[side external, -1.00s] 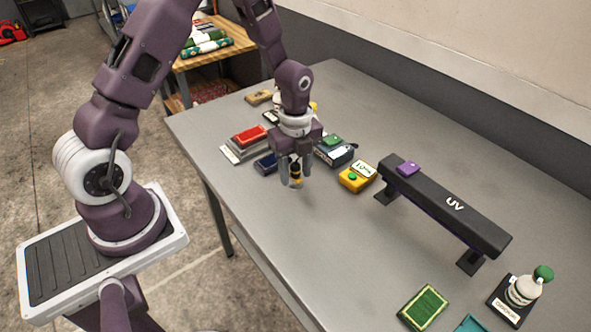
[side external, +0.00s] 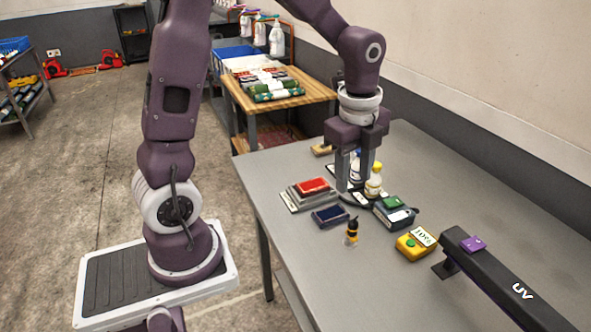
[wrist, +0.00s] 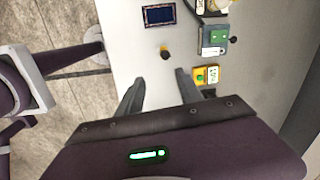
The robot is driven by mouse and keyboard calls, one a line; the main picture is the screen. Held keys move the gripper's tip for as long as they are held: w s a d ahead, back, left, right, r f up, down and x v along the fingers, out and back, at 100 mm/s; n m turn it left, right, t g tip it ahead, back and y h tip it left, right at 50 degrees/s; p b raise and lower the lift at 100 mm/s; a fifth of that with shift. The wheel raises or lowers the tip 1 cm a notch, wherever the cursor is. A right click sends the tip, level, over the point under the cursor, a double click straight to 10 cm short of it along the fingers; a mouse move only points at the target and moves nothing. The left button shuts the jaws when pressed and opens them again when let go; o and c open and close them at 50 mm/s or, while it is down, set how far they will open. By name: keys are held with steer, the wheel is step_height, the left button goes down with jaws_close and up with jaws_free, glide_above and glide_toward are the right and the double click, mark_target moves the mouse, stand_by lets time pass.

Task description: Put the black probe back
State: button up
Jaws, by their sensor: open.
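My gripper (side external: 356,190) is open and empty, apart from this thing. In the side view its fingers overlap the bottles behind. A dark meter-like box (side external: 394,212) with a green top and white label sits to the right, a small black part at its side.
A yellow box with a green button and label (side external: 416,243) stands near the black UV bar (side external: 505,280). A red pad (side external: 313,186) lies on a grey stack at the left. A yellow-capped bottle (side external: 374,182) stands behind. The table front is clear.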

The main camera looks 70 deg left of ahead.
steer(key=s+d+r+n+t, duration=0.2)
steer(key=s+r+n, duration=0.2)
steer(key=s+n, duration=0.4)
steer(key=s+d+r+n+t, duration=0.2)
steer(key=s+r+n, duration=0.3)
steer(key=s+n, duration=0.3)
steer(key=shift+s+d+r+t, duration=0.2)
steer(key=shift+s+t, duration=0.1)
steer(key=shift+s, duration=0.9)
